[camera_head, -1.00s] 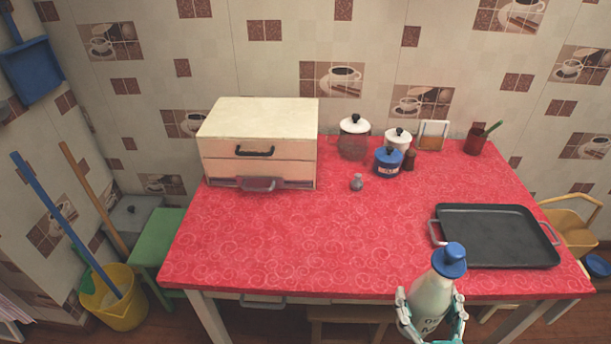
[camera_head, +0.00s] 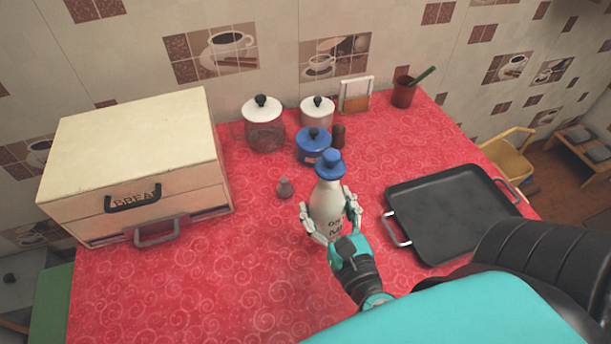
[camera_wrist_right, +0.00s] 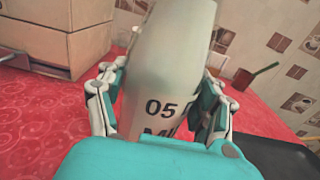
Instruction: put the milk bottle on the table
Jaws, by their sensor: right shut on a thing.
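The milk bottle (camera_head: 326,207) is whitish with a blue cap and dark lettering. My right gripper (camera_head: 330,222) is shut around its body, and the bottle is upright over the red table (camera_head: 215,285). In the right wrist view the bottle (camera_wrist_right: 165,75) stands between the two fingers of the gripper (camera_wrist_right: 160,105), its top cut off by the frame. The bottle's base is hidden by the gripper, so I cannot tell whether it touches the table. My left gripper is not in view.
A black tray (camera_head: 450,215) lies right of the bottle. A bread box (camera_head: 135,160) is at the left. The red cloth between box and bottle is clear.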

